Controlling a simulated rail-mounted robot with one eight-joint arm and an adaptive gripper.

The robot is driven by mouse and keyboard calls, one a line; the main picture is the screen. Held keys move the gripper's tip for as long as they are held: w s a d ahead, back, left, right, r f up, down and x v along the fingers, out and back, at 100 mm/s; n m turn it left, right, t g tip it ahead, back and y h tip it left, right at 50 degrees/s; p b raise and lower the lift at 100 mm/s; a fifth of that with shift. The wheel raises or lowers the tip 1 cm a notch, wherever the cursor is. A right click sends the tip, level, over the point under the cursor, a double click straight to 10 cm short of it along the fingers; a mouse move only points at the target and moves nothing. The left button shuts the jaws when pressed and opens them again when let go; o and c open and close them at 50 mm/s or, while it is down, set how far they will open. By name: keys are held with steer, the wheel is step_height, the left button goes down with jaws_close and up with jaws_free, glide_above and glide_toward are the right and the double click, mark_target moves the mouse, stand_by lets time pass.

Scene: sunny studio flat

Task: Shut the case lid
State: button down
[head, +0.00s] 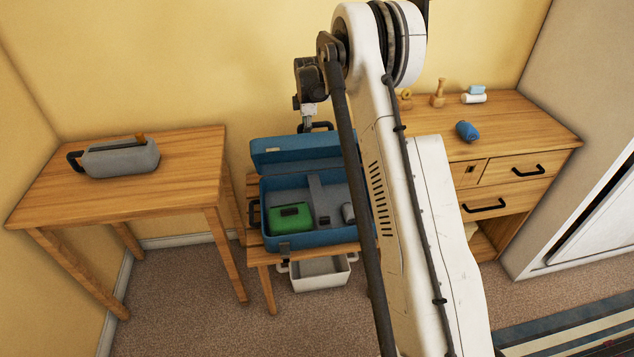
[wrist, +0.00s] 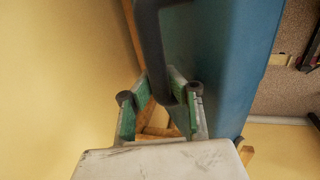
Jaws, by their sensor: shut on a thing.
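The blue case (head: 310,240) stands open on a low wooden bench, with its lid (head: 282,149) raised at the back near the wall. Inside are a green box (head: 290,217) and small grey items. A black handle (head: 318,127) shows at the lid's top edge. My gripper (head: 309,121) is at that handle, its fingers partly hidden in the head view. In the wrist view, my gripper (wrist: 160,96) is shut on the black handle (wrist: 150,40), with the blue lid (wrist: 222,60) to the right. The exact contact is hard to see.
A wooden table (head: 190,180) at left holds a grey container (head: 120,158) with a black handle. The wooden bench (head: 262,258) has a white bin (head: 320,273) under it. A drawer cabinet (head: 535,125) at right holds a blue object (head: 466,131) and small items. My arm hides the case's right side.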

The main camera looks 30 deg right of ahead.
mark_target(310, 142)
steer(key=shift+t, duration=0.3)
steer(key=shift+s+a+f+b, duration=0.2)
steer(key=shift+s+b, duration=0.15)
steer(key=shift+s, duration=0.3)
steer(key=shift+s+a+f+b, duration=0.25)
steer(key=shift+s+b, duration=0.15)
steer(key=shift+s, duration=0.2)
steer(key=shift+s+a+f+b, duration=0.2)
steer(key=shift+s+b, duration=0.15)
steer(key=shift+s, duration=0.3)
steer(key=shift+t, duration=0.3)
steer(key=shift+s+a+f+b, duration=0.2)
steer(key=shift+s+f+b, duration=0.2)
steer(key=shift+s, duration=0.15)
steer(key=shift+s+a+f+b, duration=0.15)
steer(key=shift+s+f+b, duration=0.1)
steer(key=shift+s+b, duration=0.3)
steer(key=shift+s+a+f+b, duration=0.2)
steer(key=shift+s+f+b, duration=0.15)
steer(key=shift+s, duration=0.25)
steer(key=shift+t+h, duration=0.3)
steer(key=shift+s+a+f+b, duration=0.25)
steer(key=shift+s+f+b, duration=0.4)
steer(key=shift+s, duration=0.15)
steer(key=shift+s+a+f+b, duration=0.25)
steer(key=shift+s+f+b, duration=0.4)
steer(key=shift+s, duration=0.2)
